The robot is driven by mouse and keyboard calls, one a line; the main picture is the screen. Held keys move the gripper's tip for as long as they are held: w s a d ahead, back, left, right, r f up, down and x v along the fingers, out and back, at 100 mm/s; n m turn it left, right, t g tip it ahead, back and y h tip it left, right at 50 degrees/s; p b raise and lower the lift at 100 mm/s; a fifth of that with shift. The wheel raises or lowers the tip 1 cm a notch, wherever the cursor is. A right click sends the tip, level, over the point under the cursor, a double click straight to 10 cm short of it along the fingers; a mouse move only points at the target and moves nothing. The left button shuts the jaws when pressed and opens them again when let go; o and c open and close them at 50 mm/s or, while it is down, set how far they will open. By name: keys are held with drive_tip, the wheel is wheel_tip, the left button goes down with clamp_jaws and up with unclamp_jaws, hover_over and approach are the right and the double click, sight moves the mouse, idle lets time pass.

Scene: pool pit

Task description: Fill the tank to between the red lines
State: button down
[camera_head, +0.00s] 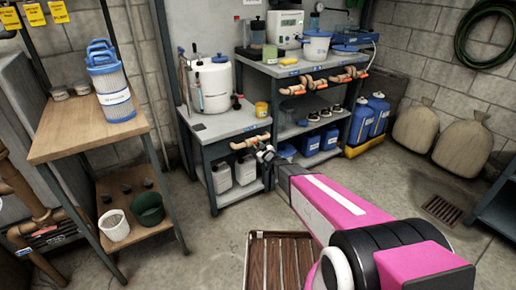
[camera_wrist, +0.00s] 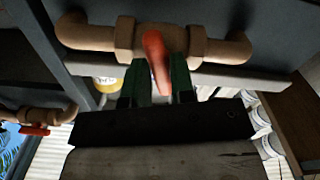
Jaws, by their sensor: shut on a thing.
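The white tank (camera_head: 212,86) with a blue cap stands on the small grey bench. Its level and any red lines are too small to make out. Below the bench's front edge runs a tan pipe valve (camera_head: 244,143). My gripper (camera_head: 266,153) is at this valve, small and partly hidden by my arm in the head view. In the wrist view, my gripper's green fingers (camera_wrist: 157,78) are shut on the red-orange valve handle (camera_wrist: 155,58), which points down between them. The tan valve body (camera_wrist: 125,38) is just behind it.
Another tan pipe with a red handle (camera_wrist: 33,130) is at the left in the wrist view. More red-handled valves (camera_head: 322,83) line the right bench. White jugs (camera_head: 222,178) stand under the small bench. A wooden table (camera_head: 88,138) is left; a slatted grate (camera_head: 280,262) lies on the floor.

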drive_tip(key=shift+m, duration=1.7)
drive_tip(key=c, duration=1.1)
unclamp_jaws()
drive_tip(key=shift+s, duration=0.15)
drive_tip(key=v, duration=1)
drive_tip(key=shift+s+d, duration=0.25)
drive_tip(key=shift+d, duration=0.05)
drive_tip(key=shift+d, duration=0.1)
